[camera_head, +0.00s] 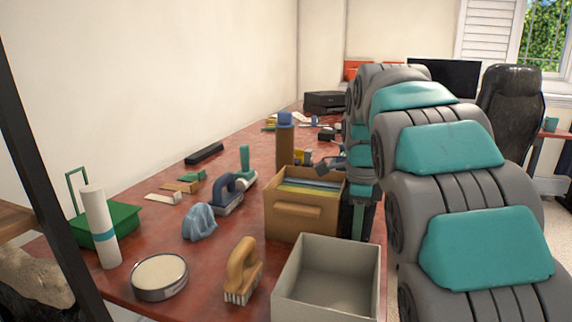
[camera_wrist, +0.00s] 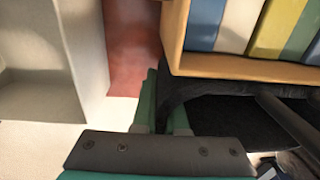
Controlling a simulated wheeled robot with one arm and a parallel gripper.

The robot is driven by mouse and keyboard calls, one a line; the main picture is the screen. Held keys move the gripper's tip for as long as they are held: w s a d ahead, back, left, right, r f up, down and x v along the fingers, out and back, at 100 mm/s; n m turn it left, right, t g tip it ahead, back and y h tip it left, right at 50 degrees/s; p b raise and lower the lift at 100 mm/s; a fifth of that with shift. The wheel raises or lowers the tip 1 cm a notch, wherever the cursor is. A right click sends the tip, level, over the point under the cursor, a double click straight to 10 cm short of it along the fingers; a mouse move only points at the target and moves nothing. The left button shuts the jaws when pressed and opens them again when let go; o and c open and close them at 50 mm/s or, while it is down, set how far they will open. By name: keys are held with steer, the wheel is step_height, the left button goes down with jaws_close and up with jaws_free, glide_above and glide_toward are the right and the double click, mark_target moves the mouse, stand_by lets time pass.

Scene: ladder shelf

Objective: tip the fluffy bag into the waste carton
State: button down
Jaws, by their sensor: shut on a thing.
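My gripper (camera_wrist: 163,112) has its teal fingers shut on a dark, soft-looking thing, which I take for the fluffy bag (camera_wrist: 225,108). The bag spreads to the right from the fingers in the wrist view; its full shape and contents are hidden. The waste carton, a pale open box (camera_head: 287,300), stands at the front of the red desk. It also shows at the left of the wrist view (camera_wrist: 85,50), apart from my gripper.
The cardboard file box (camera_head: 290,222) stands close beside my gripper, behind the carton; it fills the upper right of the wrist view (camera_wrist: 220,66). A wooden brush (camera_head: 242,270), a round tin (camera_head: 160,280) and a blue cloth (camera_head: 199,223) lie left. A tall brown bottle (camera_head: 285,150) stands behind.

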steer(key=shift+f, duration=0.95)
steer(key=c, duration=0.9)
jaws_free()
steer(key=shift+b, duration=0.3)
